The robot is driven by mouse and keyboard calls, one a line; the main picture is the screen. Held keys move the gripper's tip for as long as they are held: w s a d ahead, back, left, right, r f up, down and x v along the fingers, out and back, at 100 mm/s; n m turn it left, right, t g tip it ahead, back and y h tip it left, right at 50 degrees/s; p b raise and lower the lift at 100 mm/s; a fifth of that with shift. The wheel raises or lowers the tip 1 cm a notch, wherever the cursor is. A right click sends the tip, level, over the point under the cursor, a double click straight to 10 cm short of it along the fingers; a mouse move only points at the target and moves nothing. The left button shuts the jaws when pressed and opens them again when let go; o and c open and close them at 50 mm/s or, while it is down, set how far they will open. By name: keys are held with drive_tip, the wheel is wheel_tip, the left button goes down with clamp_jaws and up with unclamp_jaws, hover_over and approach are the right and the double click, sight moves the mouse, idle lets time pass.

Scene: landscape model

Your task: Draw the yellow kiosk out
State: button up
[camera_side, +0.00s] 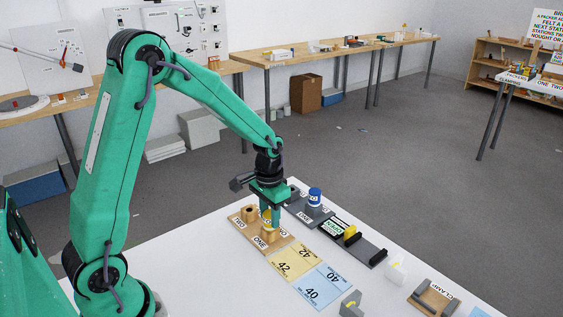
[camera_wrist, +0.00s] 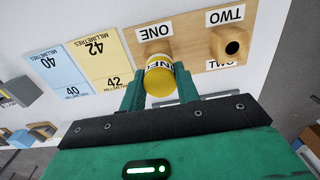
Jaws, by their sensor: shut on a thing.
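The yellow kiosk (camera_wrist: 160,82) is a small round yellow piece with a white lettered band. My gripper (camera_wrist: 159,90) is shut on it, one green finger on each side. In the side view the yellow kiosk (camera_side: 267,214) shows partly behind the fingers of my gripper (camera_side: 268,218). It is at the ONE socket of the wooden board (camera_wrist: 192,52); how deep it sits I cannot tell. The TWO socket (camera_wrist: 231,45) is an empty wooden block with a dark hole.
A yellow card 42 (camera_side: 295,262) and a blue card 40 (camera_side: 322,287) lie beside the board. A blue-topped piece (camera_side: 315,196) stands on a grey base behind. A black rail (camera_side: 370,250) with a yellow block (camera_side: 351,232) and a wooden clamp (camera_side: 433,299) stand to the right.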

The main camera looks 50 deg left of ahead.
drive_tip(key=shift+r, duration=0.7)
idle(0.6)
drive_tip(key=shift+r, duration=1.65)
